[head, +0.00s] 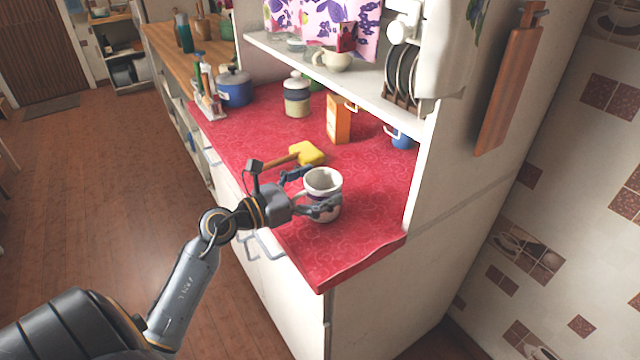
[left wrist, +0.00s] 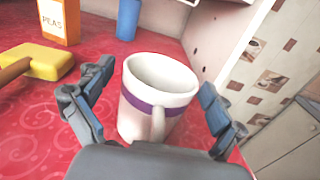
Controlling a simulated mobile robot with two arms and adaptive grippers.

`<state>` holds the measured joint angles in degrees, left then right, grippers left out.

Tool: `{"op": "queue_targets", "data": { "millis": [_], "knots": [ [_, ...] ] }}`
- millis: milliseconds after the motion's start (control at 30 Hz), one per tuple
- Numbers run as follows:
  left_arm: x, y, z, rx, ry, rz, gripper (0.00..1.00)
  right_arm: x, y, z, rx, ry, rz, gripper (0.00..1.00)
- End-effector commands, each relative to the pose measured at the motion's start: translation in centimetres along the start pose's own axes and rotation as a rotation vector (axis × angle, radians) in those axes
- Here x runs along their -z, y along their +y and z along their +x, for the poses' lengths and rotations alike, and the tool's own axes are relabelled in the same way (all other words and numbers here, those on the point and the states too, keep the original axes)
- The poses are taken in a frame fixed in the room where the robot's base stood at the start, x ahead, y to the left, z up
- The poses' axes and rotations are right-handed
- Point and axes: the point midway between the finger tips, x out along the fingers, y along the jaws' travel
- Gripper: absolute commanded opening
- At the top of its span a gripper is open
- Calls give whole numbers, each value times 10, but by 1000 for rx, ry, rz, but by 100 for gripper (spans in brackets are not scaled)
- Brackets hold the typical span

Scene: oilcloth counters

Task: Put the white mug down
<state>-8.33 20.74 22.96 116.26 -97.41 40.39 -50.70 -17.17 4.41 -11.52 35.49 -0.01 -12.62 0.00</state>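The white mug (head: 323,184) stands upright on the red patterned counter (head: 370,245), near its front corner. In the left wrist view the mug (left wrist: 158,88) shows a purple band below its rim and its handle turned towards my palm. My left gripper (head: 308,191) is open, with one finger on each side of the mug. In the left wrist view, gaps show between the mug and the fingers of my left gripper (left wrist: 155,108). The mug's base is partly hidden behind the gripper. My right gripper is not in view.
A yellow brush (head: 306,153) with a wooden handle lies just behind the mug. An orange box (head: 338,118), a blue mug (head: 403,138), a lidded jar (head: 297,95) and a blue pot (head: 234,88) stand farther back. A white side panel rises at right. The counter's front right corner is clear.

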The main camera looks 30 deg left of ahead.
Motion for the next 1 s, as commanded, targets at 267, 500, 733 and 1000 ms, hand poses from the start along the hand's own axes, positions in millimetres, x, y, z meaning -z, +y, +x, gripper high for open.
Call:
{"op": "queue_targets", "data": {
  "millis": [267, 500, 733, 1000],
  "knots": [
    [-5, 0, 0, 0, -1, 0, 94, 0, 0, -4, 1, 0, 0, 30],
    [2, 0, -38, -1, 4, 2, 94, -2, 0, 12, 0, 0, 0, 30],
    [1, 0, -88, -2, 3, 0, 94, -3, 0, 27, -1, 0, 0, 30],
    [-2, 0, -118, 0, 0, -1, 94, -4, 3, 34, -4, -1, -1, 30]
  ]
}}
